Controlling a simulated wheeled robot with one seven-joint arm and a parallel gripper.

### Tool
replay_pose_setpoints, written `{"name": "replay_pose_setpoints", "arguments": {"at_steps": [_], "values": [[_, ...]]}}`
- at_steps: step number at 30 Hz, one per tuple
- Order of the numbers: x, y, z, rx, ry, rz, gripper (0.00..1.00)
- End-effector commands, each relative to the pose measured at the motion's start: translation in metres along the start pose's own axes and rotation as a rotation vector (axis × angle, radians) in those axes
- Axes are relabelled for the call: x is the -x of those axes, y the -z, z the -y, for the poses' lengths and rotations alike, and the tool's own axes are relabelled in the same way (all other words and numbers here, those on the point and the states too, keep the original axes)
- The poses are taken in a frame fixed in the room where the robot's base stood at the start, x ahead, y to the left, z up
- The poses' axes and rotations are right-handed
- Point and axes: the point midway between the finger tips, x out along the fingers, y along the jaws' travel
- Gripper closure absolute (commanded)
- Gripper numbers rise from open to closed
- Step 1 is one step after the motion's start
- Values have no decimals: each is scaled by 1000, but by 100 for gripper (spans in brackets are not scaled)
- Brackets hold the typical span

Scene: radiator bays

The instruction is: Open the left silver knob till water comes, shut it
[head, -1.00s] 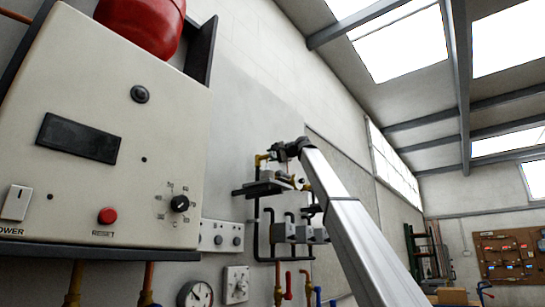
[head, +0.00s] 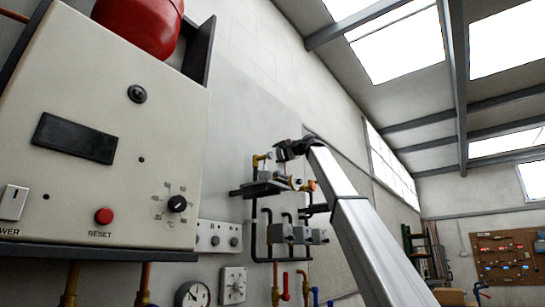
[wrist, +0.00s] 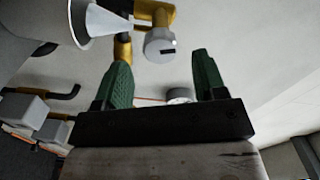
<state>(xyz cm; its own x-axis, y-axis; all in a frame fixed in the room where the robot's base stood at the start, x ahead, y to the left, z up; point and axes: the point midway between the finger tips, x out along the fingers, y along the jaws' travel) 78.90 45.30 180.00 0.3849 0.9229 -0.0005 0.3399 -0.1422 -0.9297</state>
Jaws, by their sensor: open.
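In the wrist view a silver knob (wrist: 160,45) with a dark slot sits on a brass fitting (wrist: 123,47). My gripper (wrist: 161,60) has its two green fingers open, with the knob near their tips; I cannot tell whether they touch it. A pale cone like a funnel (wrist: 98,25) is to the left of the knob. In the head view my gripper (head: 290,150) is beside the brass pipework (head: 260,158) above a dark shelf (head: 262,188). The knob is too small to make out there. No water shows.
A cream control box (head: 105,130) fills the left of the head view, with a red vessel (head: 140,25) above. A small round pale part (wrist: 180,95) shows between my fingers in the wrist view.

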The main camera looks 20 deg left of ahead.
Motion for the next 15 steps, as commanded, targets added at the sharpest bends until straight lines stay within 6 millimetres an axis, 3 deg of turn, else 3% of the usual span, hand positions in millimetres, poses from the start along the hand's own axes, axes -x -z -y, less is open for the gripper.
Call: {"name": "replay_pose_setpoints", "arguments": {"at_steps": [3, 7, 15], "values": [[26, -1, -1, 0, 1, -2, 35], [46, -1, -1, 0, 0, -1, 35], [59, 0, 0, -1, 0, 0, 35]]}}
